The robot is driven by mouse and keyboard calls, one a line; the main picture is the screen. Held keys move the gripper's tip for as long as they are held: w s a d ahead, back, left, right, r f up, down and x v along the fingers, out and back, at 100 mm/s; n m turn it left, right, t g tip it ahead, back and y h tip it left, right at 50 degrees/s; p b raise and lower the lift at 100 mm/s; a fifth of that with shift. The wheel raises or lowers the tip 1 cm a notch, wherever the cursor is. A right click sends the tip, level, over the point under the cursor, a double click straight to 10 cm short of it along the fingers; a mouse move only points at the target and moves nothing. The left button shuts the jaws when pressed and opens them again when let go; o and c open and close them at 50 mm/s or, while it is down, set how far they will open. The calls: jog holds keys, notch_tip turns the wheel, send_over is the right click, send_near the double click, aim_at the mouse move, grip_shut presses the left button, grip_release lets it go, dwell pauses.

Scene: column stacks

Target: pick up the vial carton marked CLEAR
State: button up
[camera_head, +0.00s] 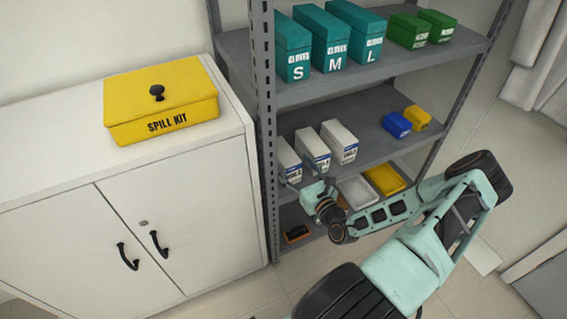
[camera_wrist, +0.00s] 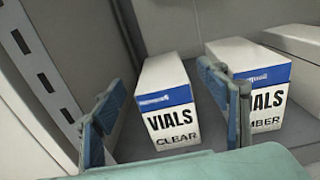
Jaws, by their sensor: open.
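The vial carton marked CLEAR (camera_wrist: 165,95) is a white box with a blue band, upright on a shelf. In the wrist view it stands between the two fingers of my gripper (camera_wrist: 163,85), which is open, with gaps on both sides. In the head view it appears to be the leftmost white carton (camera_head: 287,156), though its lettering is too small to read. My gripper (camera_head: 306,183) is in front of the cartons there and partly covers their lower fronts.
A carton ending in "MBER" (camera_wrist: 270,88) stands close on the right, near my right finger. A perforated shelf post (camera_wrist: 45,70) is on the left. Blue and yellow boxes (camera_head: 397,125) stand farther right.

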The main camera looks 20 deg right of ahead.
aim_at(285, 154)
jog(key=w, duration=0.1)
jog(key=w+b, duration=0.1)
jog(key=w, duration=0.3)
jog(key=shift+a+f+b, duration=0.15)
jog(key=shift+f+b, duration=0.2)
jog(key=shift+f, duration=0.05)
jog(key=shift+w, duration=0.4)
jog(key=shift+r, duration=0.1)
jog(key=c, duration=1.7)
